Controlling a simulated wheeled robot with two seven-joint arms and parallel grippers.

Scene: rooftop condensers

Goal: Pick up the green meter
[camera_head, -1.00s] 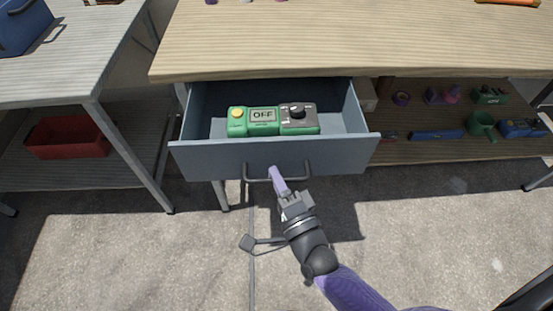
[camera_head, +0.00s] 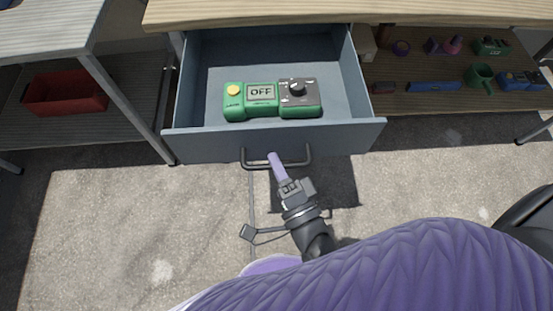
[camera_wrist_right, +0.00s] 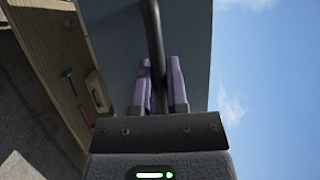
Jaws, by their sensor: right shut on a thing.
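The green meter (camera_head: 262,98) lies in the open drawer (camera_head: 340,75), near its front wall. It has a yellow button, a display reading OFF and a dark dial panel. My right gripper (camera_head: 275,160) is at the drawer's dark bar handle (camera_head: 300,160), below and in front of the meter. In the right wrist view the purple fingers of my right gripper (camera_wrist_right: 160,85) are shut on the handle (camera_wrist_right: 154,40), one on each side. The meter does not show in the right wrist view. My left gripper is not in view.
The wooden workbench (camera_head: 300,12) stands over the drawer. Its lower shelf (camera_head: 450,100) at the right holds a green mug (camera_head: 481,78), a blue object (camera_head: 433,87) and several other things. A red bin (camera_head: 65,92) sits under the left table. The drawer floor behind the meter is clear.

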